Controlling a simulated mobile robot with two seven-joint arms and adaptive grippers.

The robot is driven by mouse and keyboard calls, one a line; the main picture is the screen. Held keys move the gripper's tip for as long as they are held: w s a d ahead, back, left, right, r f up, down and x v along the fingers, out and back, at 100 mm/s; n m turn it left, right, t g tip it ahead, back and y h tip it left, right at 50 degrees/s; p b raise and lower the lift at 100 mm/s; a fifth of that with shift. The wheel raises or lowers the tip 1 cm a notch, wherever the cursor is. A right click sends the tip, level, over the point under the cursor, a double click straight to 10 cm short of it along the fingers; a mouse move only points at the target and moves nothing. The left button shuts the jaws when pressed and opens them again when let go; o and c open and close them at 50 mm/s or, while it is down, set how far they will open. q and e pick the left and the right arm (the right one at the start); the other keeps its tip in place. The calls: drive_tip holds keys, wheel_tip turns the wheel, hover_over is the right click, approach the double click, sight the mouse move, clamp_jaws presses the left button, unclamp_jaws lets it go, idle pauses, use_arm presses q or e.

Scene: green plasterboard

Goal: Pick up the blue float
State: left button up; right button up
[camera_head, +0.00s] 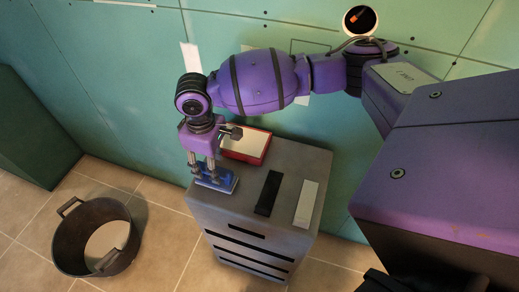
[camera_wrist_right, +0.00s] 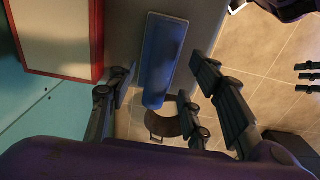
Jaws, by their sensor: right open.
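The blue float (camera_head: 229,184) lies flat on the front left corner of the grey cabinet top. Its long blue handle (camera_wrist_right: 163,55) runs up the middle of the right wrist view, above a paler blue plate. My right gripper (camera_head: 204,172) points down over the float, and its fingers hide part of it in the head view. In the right wrist view the gripper (camera_wrist_right: 162,76) is open, with a finger on either side of the handle and visible gaps. I cannot tell whether the fingertips touch the plate.
A red-rimmed box with a pale top (camera_head: 246,143) sits just behind the float. A black bar (camera_head: 268,193) and a white bar (camera_head: 306,203) lie to its right on the grey cabinet (camera_head: 245,215). A dark bucket (camera_head: 68,247) stands on the tiled floor at left. A green wall is behind.

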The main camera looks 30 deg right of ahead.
wheel_tip(320, 180, down, 3)
drive_tip(key=shift+s+f, duration=0.1)
drive_tip(key=shift+s, duration=0.05)
drive_tip(key=shift+c, duration=1.9)
clamp_jaws()
drive_tip(key=shift+w+r, duration=0.2)
drive_tip(key=shift+r, duration=0.25)
wheel_tip(320, 180, up, 2)
drive_tip(key=shift+r, duration=0.1)
use_arm(q)
drive_tip(key=shift+w+d+r+p, duration=0.4)
drive_tip(key=shift+r+p, duration=0.15)
drive_tip(key=shift+r, duration=0.05)
drive_tip(key=shift+w+d+r+p, duration=0.35)
drive_tip(key=shift+w+r+p, duration=0.05)
drive_tip(key=shift+r+p, duration=0.15)
use_arm(e)
drive_tip(key=s+a+r, duration=0.3)
drive_tip(key=s+r, duration=0.2)
drive_tip(key=s, duration=0.1)
drive_tip(key=s+a+r, duration=0.3)
drive_tip(key=s+r, duration=0.2)
drive_tip(key=s, duration=0.1)
drive_tip(key=shift+s+a, duration=0.25)
drive_tip(key=shift+s, duration=0.05)
